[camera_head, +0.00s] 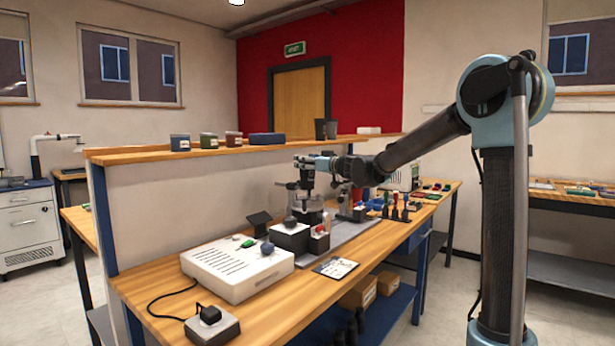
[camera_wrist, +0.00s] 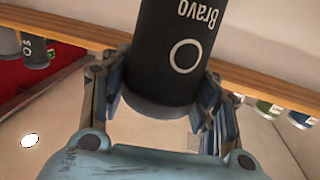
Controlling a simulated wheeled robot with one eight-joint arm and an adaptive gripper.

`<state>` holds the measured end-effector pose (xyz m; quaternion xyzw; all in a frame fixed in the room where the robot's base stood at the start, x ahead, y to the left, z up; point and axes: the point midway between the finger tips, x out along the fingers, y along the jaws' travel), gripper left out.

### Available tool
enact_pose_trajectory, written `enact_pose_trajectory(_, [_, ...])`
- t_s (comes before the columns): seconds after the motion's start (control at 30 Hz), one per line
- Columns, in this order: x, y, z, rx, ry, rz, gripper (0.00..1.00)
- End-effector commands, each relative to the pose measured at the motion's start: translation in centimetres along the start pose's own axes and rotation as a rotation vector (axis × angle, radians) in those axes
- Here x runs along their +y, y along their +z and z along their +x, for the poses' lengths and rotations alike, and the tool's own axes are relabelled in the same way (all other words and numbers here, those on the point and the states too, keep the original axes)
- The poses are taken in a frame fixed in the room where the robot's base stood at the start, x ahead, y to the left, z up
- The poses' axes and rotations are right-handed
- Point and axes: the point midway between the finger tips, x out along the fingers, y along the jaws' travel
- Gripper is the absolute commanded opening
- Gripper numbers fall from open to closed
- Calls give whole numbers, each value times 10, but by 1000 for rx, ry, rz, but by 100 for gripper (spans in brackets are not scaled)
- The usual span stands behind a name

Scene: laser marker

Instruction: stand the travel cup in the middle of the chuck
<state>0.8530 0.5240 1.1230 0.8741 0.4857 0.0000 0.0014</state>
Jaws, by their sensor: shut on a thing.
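The travel cup (camera_wrist: 175,45) is dark, with "Bravo" and a ring in white on its side; it fills the upper middle of the wrist view, where the lettering is upside down. My gripper (camera_wrist: 163,100) is shut on it, with a finger on each side. In the head view my gripper (camera_head: 309,164) is over the marking machine on the bench, and the cup shows small and dark below it. The chuck (camera_head: 309,214) appears as a grey round part under the cup, partly hidden by dark blocks. I cannot tell whether cup and chuck touch.
A raised wooden shelf (camera_head: 130,154) behind the bench carries several tins, a blue box (camera_head: 267,139) and dark cups (camera_head: 325,129). A white slotted box (camera_head: 238,268) stands at the front left. Coloured-handled tools (camera_head: 395,204) stand right of the machine.

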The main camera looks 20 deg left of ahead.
Motion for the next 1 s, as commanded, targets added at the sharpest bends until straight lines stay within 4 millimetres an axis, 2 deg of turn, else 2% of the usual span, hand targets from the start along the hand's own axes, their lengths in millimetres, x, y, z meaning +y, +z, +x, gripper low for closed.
enact_pose_trajectory(0.3, [0,36,0,0,0,0,46])
enact_pose_trajectory(0.67, [0,41,0,0,0,0,46])
enact_pose_trajectory(0.7, [0,42,0,0,0,0,60])
enact_pose_trajectory(0.77, [0,42,0,0,1,0,74])
enact_pose_trajectory(1.0, [1,41,0,0,1,0,76])
